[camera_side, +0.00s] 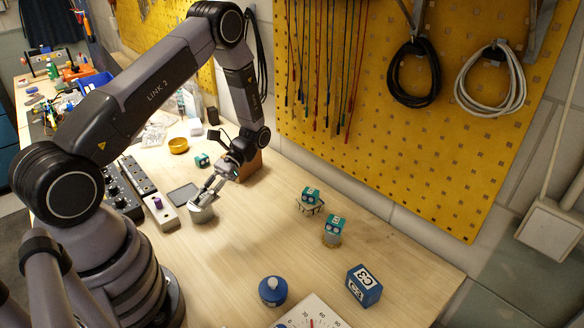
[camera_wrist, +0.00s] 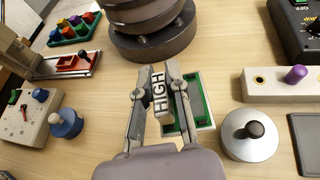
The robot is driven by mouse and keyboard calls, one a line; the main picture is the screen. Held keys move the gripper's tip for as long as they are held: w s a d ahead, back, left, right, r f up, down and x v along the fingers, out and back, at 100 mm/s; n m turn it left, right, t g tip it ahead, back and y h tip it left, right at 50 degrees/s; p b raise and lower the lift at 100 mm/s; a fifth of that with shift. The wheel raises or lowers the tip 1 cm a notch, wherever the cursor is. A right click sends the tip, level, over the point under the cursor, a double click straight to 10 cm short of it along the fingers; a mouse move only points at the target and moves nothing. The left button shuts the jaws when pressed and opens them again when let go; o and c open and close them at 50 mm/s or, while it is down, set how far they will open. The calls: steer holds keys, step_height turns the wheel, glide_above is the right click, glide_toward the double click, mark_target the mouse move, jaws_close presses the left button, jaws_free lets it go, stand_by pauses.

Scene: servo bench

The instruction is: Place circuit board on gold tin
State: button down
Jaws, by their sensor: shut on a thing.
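My gripper (camera_wrist: 160,92) is shut on a pale block (camera_wrist: 159,94) marked HIGH. A green rectangular piece with a pale edge (camera_wrist: 199,104) shows just beyond the right finger. I cannot tell whether it is the circuit board or is joined to the block. In the side view my gripper (camera_side: 208,192) is near a silver lidded pot (camera_side: 202,214), and what it holds is hard to make out. The pot, with its dark knob, also shows in the wrist view (camera_wrist: 249,142).
A box with a purple knob (camera_side: 161,213) and a dark flat plate (camera_side: 184,194) lie near the silver pot. A blue lidded pot (camera_side: 272,291), a blue C3 box (camera_side: 364,287) and a dial panel (camera_side: 310,314) stand in front. The middle bench is clear.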

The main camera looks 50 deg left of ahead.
steer(key=w+a+r+m+t+y, duration=0.1)
steer(key=a+r+m+t+y, duration=0.25)
steer(key=a+m+y, duration=0.9)
steer(key=w+a+r+m+t+y, duration=0.1)
steer(key=a+r+m+t+y, duration=0.2)
steer(key=a, duration=1.8)
steer(key=t, duration=0.2)
glide_above(172, 143)
steer(key=shift+m+g, duration=0.25)
steer(key=f, duration=0.9)
steer(key=shift+s+d+f, duration=0.25)
steer(key=shift+d+f, duration=0.1)
steer(key=shift+w+a+f, duration=0.1)
steer(key=shift+f, duration=0.1)
steer(key=shift+w+a+f, duration=0.1)
steer(key=shift+a+f, duration=0.05)
steer(key=shift+f, duration=0.8)
steer(key=shift+w+a+f, duration=0.1)
steer(key=shift+a+f, duration=0.05)
steer(key=shift+f, duration=0.8)
steer(key=shift+f, duration=0.1)
steer(key=c, duration=1.1)
jaws_free()
steer(key=shift+c, duration=0.2)
